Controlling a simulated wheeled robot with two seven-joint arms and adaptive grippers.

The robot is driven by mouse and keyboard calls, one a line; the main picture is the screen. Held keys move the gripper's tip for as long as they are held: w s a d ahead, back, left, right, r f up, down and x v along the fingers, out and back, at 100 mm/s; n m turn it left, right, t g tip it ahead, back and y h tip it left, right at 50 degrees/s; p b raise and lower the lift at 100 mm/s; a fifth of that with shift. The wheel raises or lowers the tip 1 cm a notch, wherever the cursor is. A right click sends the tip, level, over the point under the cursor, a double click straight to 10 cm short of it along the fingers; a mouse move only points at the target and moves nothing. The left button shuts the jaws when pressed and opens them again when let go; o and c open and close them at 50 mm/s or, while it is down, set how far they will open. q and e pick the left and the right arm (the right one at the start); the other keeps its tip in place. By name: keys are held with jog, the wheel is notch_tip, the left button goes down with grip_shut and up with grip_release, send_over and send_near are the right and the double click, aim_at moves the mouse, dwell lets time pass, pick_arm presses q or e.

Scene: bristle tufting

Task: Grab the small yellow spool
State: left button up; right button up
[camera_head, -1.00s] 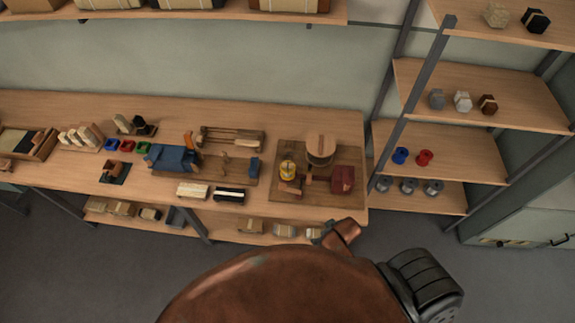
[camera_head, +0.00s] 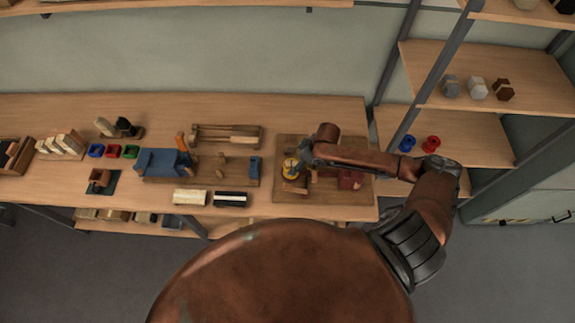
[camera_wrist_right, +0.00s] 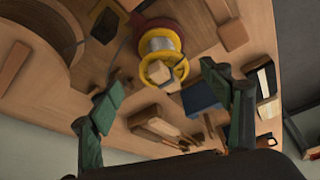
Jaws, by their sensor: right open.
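The small yellow spool (camera_head: 289,170) sits on the wooden board at the right end of the workbench, partly hidden by my right gripper in the head view. In the right wrist view the spool (camera_wrist_right: 178,42) shows yellow rims around a silver winding, with a pale wooden block in front of part of it. My right gripper (camera_head: 303,164) is just above and beside the spool. In the wrist view its two green fingers (camera_wrist_right: 165,92) are wide apart and empty, with the spool beyond the tips. My left gripper is not in view.
The board (camera_head: 330,210) also carries a dark red block (camera_head: 351,180). A blue vise-like tool (camera_head: 160,163) and brush blocks (camera_head: 190,197) stand to the left. Shelves at right hold blue and red spools (camera_head: 431,144). The shelf upright (camera_head: 400,110) is close to my right arm.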

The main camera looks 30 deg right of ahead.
aim_at(295, 163)
jog(key=shift+w+x, duration=0.2)
jog(key=shift+x, duration=1.05)
jog(key=shift+a+f, duration=0.15)
jog(key=shift+f, duration=0.15)
jog(key=x, duration=0.2)
jog(key=p+x, duration=0.1)
jog(key=shift+s+a+f, duration=0.15)
jog(key=shift+s+f, duration=0.05)
jog(key=shift+f, duration=0.1)
jog(key=shift+w+f, duration=0.1)
jog(key=shift+f, duration=0.4)
jog(key=c, duration=0.7)
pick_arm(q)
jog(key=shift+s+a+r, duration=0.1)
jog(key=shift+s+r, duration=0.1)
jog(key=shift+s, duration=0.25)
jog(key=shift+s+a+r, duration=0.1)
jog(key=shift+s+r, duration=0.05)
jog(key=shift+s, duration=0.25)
pick_arm(e)
jog(key=c, duration=0.8)
jog(key=shift+o, duration=0.2)
